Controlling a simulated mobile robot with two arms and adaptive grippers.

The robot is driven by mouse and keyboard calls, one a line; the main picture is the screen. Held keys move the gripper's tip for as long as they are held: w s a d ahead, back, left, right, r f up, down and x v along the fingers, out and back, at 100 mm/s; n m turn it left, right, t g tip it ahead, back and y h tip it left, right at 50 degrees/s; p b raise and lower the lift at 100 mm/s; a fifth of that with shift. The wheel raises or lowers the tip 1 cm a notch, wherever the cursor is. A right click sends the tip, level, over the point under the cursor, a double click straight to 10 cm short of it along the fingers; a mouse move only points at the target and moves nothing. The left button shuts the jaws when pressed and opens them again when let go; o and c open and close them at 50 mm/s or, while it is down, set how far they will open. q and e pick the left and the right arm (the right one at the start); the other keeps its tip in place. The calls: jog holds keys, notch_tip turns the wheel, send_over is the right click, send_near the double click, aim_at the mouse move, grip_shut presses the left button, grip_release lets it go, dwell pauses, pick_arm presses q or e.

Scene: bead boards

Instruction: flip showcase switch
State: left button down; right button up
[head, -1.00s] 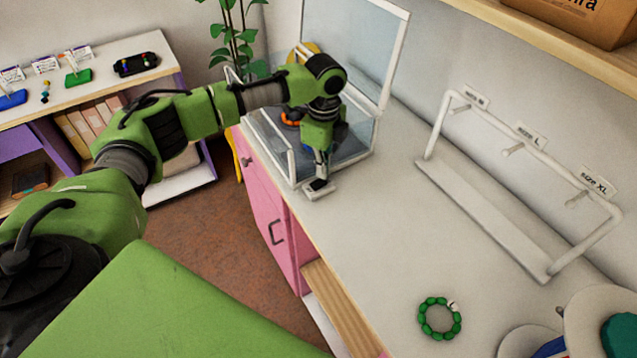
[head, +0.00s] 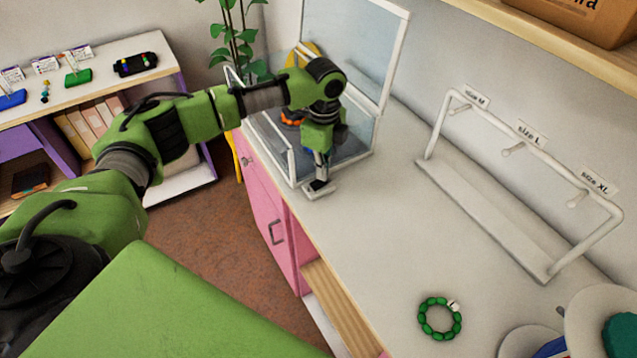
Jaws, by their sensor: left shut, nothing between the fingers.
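The glass showcase (head: 388,52) with white edges stands at the back of the counter, its lid raised. Orange beads (head: 291,121) show inside it, partly hidden by my arm. A small pale switch base (head: 322,193) lies on the counter at the showcase's front corner. My left gripper (head: 318,185) is shut and empty, pointing down at the switch. Its tips look to be on or just above the switch; I cannot tell if they touch. The gripper covers part of the switch, so its position is unclear. My right gripper is not in view.
A white rack (head: 487,215) with size labels stands right on the counter. A green bead bracelet (head: 440,318) lies near the front, beside pale round items (head: 598,310) at the right edge. The counter middle (head: 370,230) is clear.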

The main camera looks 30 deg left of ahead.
pick_arm(q)
jog(key=shift+f, duration=0.7)
jog(key=shift+s+r, duration=0.1)
notch_tip(320, 180, up, 7)
jog(key=p, duration=0.8)
dwell(0.6)
